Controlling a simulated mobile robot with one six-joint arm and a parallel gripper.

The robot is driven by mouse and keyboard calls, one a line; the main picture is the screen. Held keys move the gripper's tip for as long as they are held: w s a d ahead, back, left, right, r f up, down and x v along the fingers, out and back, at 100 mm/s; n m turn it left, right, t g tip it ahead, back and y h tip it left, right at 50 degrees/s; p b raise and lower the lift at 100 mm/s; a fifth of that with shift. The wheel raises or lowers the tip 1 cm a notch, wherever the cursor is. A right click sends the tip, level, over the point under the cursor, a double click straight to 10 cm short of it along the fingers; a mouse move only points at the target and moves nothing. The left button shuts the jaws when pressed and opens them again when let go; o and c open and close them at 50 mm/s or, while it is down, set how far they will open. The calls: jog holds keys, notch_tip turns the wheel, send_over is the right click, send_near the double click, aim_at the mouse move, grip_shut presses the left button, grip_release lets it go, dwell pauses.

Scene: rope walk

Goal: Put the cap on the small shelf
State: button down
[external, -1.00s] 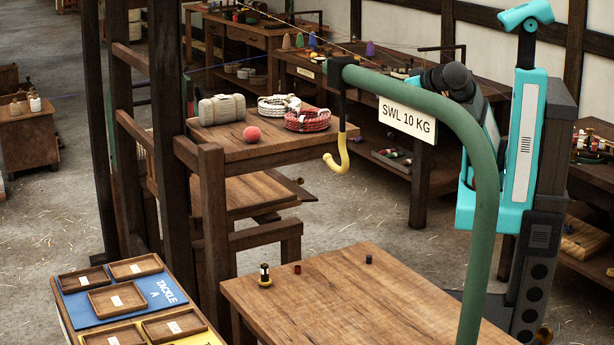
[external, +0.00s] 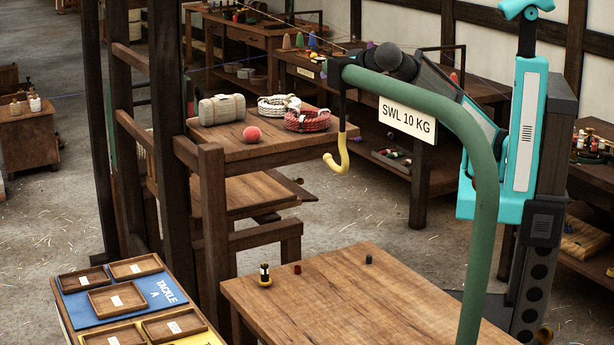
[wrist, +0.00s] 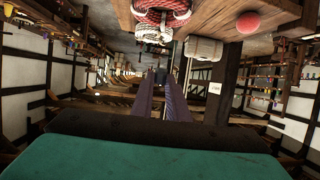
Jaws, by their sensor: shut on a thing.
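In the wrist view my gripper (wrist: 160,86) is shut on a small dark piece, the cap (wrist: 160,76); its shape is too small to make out. In the external view my fingers and the cap are hidden around the top of the green crane post. A wooden shelf (external: 222,150) stands on the left rack in the external view. It carries a grey roll, a pink-red ball and two rope coils. Its edge shows at the top of the wrist view (wrist: 215,22), to the side of my fingers. My gripper is apart from it.
The green crane post (external: 484,190) with its "SWL 10 KG" sign and yellow hook (external: 338,155) stands between the camera and my arm. The front table (external: 350,300) holds a small bottle (external: 264,275) and two small dark pieces. Labelled trays (external: 115,298) lie at lower left.

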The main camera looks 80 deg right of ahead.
jog(key=w+d+f+m+g+h+p, duration=0.1)
jog(key=w+d+p, duration=0.2)
jog(key=w, duration=1.1)
jog(key=w+d+f+m+g+h+p, duration=0.15)
jog(key=w+d, duration=0.25)
jog(key=w, duration=0.9)
jog(key=shift+y, duration=0.25)
jog(key=shift+a+f, duration=0.15)
jog(key=shift+f, duration=1)
jog(key=shift+a+f, duration=0.1)
jog(key=shift+f, duration=1.05)
jog(key=shift+f+p, duration=0.1)
jog(key=shift+p, duration=0.2)
jog(key=shift+f+p, duration=0.95)
jog(key=shift+f, duration=2.1)
jog(key=shift+f, duration=0.1)
jog(key=shift+f+p, duration=0.65)
jog(key=shift+f, duration=1.1)
jog(key=shift+f, duration=0.15)
